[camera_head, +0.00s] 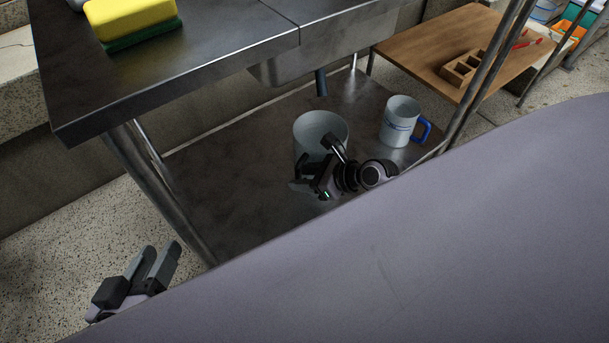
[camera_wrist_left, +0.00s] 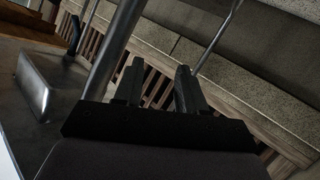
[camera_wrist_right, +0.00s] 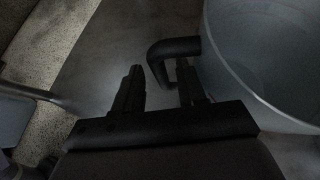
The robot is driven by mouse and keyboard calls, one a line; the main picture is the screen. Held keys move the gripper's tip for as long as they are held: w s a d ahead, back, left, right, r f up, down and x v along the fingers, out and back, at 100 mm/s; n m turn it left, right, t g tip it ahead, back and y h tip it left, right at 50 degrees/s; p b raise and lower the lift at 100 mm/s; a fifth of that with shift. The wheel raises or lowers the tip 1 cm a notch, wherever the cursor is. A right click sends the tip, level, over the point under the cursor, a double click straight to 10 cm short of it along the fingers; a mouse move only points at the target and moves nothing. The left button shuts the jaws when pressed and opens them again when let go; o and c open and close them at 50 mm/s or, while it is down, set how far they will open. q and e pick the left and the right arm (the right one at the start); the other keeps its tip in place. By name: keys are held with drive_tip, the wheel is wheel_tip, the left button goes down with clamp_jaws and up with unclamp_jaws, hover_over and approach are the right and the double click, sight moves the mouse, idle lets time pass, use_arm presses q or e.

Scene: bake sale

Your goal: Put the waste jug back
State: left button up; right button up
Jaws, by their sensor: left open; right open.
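A pale grey open-topped jug (camera_head: 320,130) stands upright on the lower metal shelf. In the right wrist view the jug (camera_wrist_right: 265,60) fills the right side, and its dark handle (camera_wrist_right: 172,47) reaches toward the fingers. My right gripper (camera_head: 314,172) is open at the near side of this jug. The handle's outer bar appears between the fingers (camera_wrist_right: 160,82), not gripped. A second pale jug (camera_head: 399,122) with a blue handle stands to the right on the shelf. I cannot tell which is the waste jug. My left gripper (camera_head: 162,248) is open and empty, outside the shelf at lower left.
A metal sink counter (camera_head: 215,50) overhangs the lower shelf (camera_head: 225,165); its legs (camera_head: 165,190) stand at the left front. A yellow-and-green sponge (camera_head: 132,20) lies on the counter. A wooden shelf (camera_head: 425,50) with a wooden holder (camera_head: 462,70) is at upper right.

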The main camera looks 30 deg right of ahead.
use_arm(q)
drive_tip(key=a+y+p, duration=0.1)
drive_tip(key=a+p, duration=0.1)
drive_tip(key=p, duration=0.1)
drive_tip(key=s+a+r+y+p, duration=0.1)
drive_tip(key=a+p, duration=0.1)
drive_tip(key=shift+s+m+y, duration=0.1)
drive_tip(key=shift+m+y, duration=0.2)
drive_tip(key=shift+m, duration=0.1)
use_arm(e)
drive_tip(key=v, duration=1.2)
drive_tip(key=shift+r, duration=0.2)
